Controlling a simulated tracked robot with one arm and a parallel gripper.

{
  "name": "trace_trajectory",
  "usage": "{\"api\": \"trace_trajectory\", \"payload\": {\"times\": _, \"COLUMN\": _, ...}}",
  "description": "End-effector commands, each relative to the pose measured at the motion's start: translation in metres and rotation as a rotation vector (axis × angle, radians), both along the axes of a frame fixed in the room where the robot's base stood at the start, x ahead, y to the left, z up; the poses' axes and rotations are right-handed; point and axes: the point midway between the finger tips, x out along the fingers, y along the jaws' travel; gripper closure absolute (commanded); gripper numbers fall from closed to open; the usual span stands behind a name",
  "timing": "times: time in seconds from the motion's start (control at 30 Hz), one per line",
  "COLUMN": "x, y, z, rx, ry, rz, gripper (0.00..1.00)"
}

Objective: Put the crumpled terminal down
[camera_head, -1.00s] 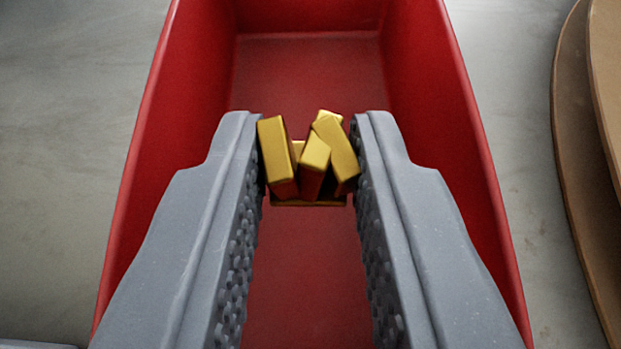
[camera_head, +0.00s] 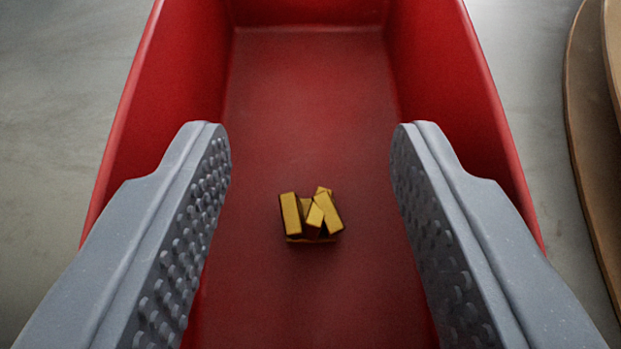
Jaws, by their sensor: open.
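The crumpled terminal (camera_head: 311,215) is a small gold-coloured piece with several bent, leaning prongs on a flat base. It lies on the floor of the red bin (camera_head: 310,105), near the middle of the picture. My gripper (camera_head: 310,165) is open and empty, its two grey studded fingers wide apart to the left and right of the terminal. Neither finger touches the terminal. The fingers reach over the bin, between its side walls.
The bin's tall red side walls stand close outside my fingers. Grey floor shows on both sides. Brown rounded boards (camera_head: 597,130) stand at the right edge, outside the bin. The rest of the bin floor in view is bare.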

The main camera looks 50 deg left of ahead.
Motion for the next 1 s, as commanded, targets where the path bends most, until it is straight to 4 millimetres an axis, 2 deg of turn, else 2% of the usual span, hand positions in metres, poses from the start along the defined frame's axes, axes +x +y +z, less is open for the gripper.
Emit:
{"api": "trace_trajectory", "payload": {"times": 0.27, "x": -0.004, "y": -0.006, "z": 0.017, "rx": 0.0, "ry": -0.001, "rz": -0.001, "gripper": 0.57}}
{"api": "trace_trajectory", "payload": {"times": 0.8, "x": -0.058, "y": -0.065, "z": 0.06, "rx": -0.001, "ry": 0.001, "rz": -0.002, "gripper": 0.57}}
{"api": "trace_trajectory", "payload": {"times": 1.0, "x": -0.07, "y": -0.078, "z": 0.068, "rx": -0.001, "ry": -0.001, "rz": 0.0, "gripper": 0.57}}
